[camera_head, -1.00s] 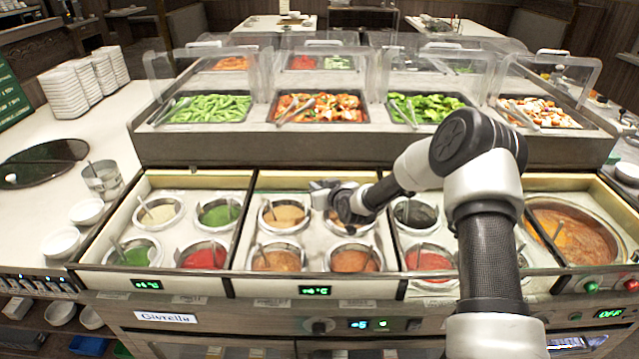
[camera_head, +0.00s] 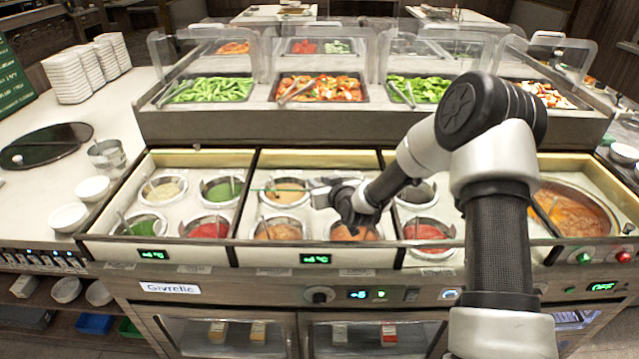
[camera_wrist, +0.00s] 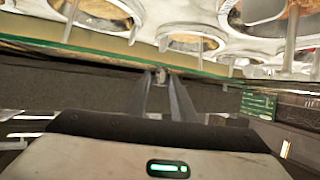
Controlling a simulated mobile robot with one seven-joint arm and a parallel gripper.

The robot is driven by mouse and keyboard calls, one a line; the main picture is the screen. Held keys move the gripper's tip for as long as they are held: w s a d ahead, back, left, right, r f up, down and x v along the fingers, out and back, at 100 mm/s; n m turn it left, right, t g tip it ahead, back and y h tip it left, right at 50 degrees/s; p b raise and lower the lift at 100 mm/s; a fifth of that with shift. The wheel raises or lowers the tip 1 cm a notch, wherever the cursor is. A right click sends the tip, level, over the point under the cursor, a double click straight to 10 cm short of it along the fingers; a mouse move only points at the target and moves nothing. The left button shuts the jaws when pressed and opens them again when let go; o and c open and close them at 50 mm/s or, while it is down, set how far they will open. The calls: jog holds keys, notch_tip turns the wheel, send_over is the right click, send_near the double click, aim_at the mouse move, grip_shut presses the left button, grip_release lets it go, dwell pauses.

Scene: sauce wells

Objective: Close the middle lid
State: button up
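The middle sauce section holds several round wells and looks uncovered over most of its area. A thin green line (camera_head: 280,190) crosses it left of my gripper (camera_head: 318,197); it looks like the edge of the clear middle lid. In the wrist view a green glass edge (camera_wrist: 60,48) runs across in front of my gripper (camera_wrist: 161,76). The two fingers are apart, with a small pale piece between or behind their tips. I cannot tell whether they grip it. The rest of the lid is too clear to make out.
Sauce sections with ladles in their wells lie left (camera_head: 209,230) and right of the middle one. A large soup pot (camera_head: 572,213) is at the far right. Food trays (camera_head: 320,88) under clear guards stand behind. Bowls (camera_head: 70,217) sit on the left counter.

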dwell(0.3)
jog(key=v, duration=1.7)
jog(key=shift+r, duration=0.2)
jog(key=shift+s, duration=0.15)
